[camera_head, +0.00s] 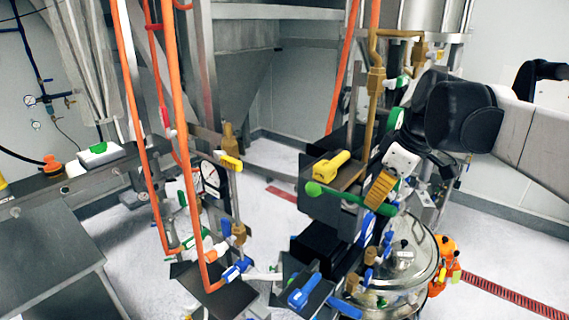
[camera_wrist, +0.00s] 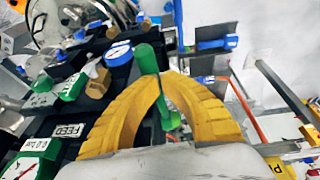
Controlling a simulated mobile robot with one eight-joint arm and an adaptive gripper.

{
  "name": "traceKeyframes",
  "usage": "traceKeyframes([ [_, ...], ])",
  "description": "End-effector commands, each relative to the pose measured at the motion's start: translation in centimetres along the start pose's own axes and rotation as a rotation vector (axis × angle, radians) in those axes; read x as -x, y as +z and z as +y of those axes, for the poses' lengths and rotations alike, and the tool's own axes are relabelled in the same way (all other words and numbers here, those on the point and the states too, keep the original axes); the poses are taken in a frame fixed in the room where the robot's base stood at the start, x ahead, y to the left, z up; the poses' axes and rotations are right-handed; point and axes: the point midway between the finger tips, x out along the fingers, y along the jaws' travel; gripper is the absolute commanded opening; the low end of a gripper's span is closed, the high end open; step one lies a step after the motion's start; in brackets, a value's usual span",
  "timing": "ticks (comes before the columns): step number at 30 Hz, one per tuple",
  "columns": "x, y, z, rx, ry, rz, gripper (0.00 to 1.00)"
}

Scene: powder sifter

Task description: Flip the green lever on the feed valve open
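The green lever (camera_head: 335,194) has a rounded end and sticks out to the left of a dark valve block in the head view. In the wrist view the green lever (camera_wrist: 148,60) passes between my fingertips. My gripper (camera_head: 379,192) has yellow fingers, which bend inward with their tips close together on either side of the lever. In the wrist view my gripper (camera_wrist: 163,82) seems shut on it, though the exact contact is partly hidden. A FEED label (camera_wrist: 68,131) shows left of my fingers.
A yellow-handled valve (camera_head: 331,166) sits just above the green lever. Blue handles (camera_head: 304,291) are below it, and a clear-lidded vessel (camera_head: 408,262) stands lower right. Orange pipes (camera_head: 133,110) rise on the left. The middle floor is partly clear.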

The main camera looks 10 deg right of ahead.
Motion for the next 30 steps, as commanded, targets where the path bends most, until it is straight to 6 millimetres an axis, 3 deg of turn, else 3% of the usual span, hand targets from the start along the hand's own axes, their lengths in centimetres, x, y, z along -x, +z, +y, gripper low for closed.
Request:
traceKeyframes([
  [11,-2.3,1.3,-0.1,-0.012,0.001,0.130,0.00],
  [21,-7.3,2.8,-0.4,-0.033,0.003,0.435,0.00],
  [30,-11.8,2.6,-0.8,-0.050,0.002,0.713,0.00],
])
